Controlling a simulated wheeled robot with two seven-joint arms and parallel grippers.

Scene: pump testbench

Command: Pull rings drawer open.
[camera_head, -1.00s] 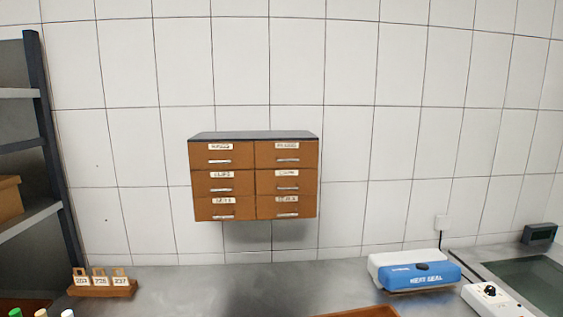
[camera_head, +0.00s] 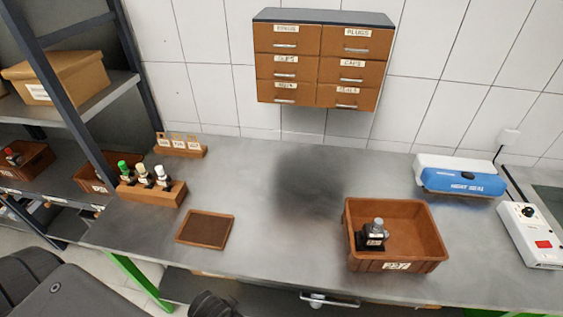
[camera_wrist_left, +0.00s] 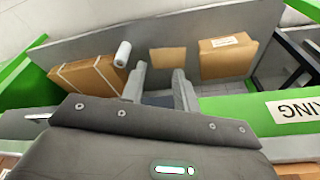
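The brown cabinet (camera_head: 322,62) with a dark top hangs on the tiled wall, with two columns of labelled drawers, all shut. The top left drawer (camera_head: 287,38) has a blurred label that may read RINGS and a silver bar handle. The top right drawer (camera_head: 355,43) reads PLUGS. My left gripper (camera_wrist_left: 159,88) shows in the left wrist view, its two fingers apart with nothing held between them. It is low, near green frame parts and well away from the cabinet. My right gripper is not in view.
On the grey bench stand a brown bin (camera_head: 420,225) holding a dark pump part, a flat brown tray (camera_head: 206,229), a bottle rack (camera_head: 150,192) and a blue heat sealer (camera_head: 462,181). A shelf rack stands left. The bench below the cabinet is clear.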

